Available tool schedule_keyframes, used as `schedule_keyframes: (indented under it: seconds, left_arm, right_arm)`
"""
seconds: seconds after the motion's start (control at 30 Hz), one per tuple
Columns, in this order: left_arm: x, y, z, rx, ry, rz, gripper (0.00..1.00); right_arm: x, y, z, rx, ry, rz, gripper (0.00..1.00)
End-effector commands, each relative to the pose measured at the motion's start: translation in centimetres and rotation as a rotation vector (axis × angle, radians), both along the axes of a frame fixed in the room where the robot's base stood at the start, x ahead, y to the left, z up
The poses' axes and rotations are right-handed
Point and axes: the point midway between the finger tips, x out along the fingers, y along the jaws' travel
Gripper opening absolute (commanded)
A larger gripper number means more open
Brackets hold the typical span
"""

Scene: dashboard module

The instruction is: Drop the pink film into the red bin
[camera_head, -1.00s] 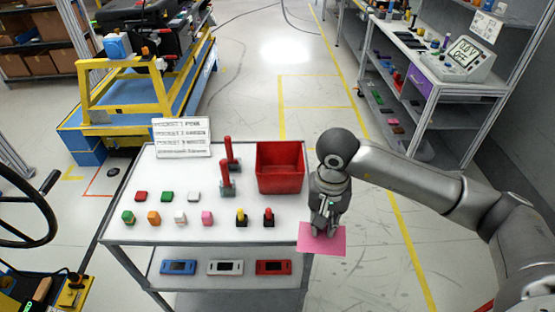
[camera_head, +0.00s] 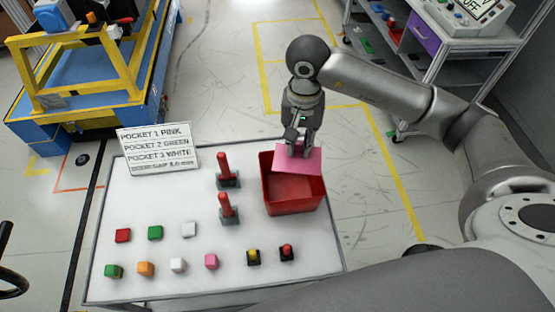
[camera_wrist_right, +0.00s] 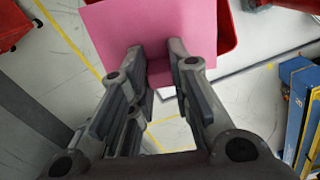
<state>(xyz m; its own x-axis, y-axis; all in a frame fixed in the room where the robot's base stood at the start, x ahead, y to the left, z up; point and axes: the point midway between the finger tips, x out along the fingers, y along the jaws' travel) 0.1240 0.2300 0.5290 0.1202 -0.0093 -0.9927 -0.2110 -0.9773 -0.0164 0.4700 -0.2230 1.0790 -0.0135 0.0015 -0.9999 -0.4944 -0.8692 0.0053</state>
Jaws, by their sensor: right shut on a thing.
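The pink film (camera_head: 300,160) is a flat pink sheet held by my right gripper (camera_head: 297,147), which is shut on its edge. In the head view the film is over the back part of the open red bin (camera_head: 292,208), which stands at the right side of the white table. The right wrist view shows the film (camera_wrist_right: 150,30) between the fingertips (camera_wrist_right: 160,62), with part of the red bin (camera_wrist_right: 227,25) behind it. I cannot tell whether the film touches the bin's rim. My left gripper is not in view.
The white table (camera_head: 150,200) also holds two red-handled tools (camera_head: 224,170), several small coloured blocks (camera_head: 211,261) and a pocket label sign (camera_head: 158,150). A grey shelf unit (camera_head: 480,62) stands at the back right. Open floor (camera_head: 215,80) lies behind the table.

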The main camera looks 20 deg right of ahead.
Motion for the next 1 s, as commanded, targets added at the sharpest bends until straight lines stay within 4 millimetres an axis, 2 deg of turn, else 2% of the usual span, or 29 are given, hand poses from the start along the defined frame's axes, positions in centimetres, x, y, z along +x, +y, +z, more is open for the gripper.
schedule_keyframes:
  seconds: [0.13,0.3,0.43,0.57,0.8,0.97,1.0]
  left_arm:
    - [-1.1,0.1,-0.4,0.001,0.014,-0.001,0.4]
    - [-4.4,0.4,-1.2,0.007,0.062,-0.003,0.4]
    - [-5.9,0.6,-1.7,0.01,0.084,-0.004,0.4]
    - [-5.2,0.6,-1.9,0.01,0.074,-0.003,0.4]
    - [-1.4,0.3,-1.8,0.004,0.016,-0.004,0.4]
    - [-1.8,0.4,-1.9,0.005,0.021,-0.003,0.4]
    - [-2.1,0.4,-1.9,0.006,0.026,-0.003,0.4]
  right_arm:
    - [-0.1,0.0,-0.8,0.0,0.002,0.001,0.1]
    - [-0.1,0.0,-2.8,0.001,0.003,0.002,0.1]
    - [-0.2,0.0,-4.3,0.0,0.002,0.001,0.1]
    - [-0.1,0.0,-5.4,0.001,0.002,0.0,0.1]
    - [-0.1,0.0,-6.0,0.0,0.0,0.001,0.1]
    - [-0.1,0.0,-6.0,0.0,0.0,0.001,0.1]
    - [-0.1,0.0,-6.0,0.0,0.0,0.001,0.2]
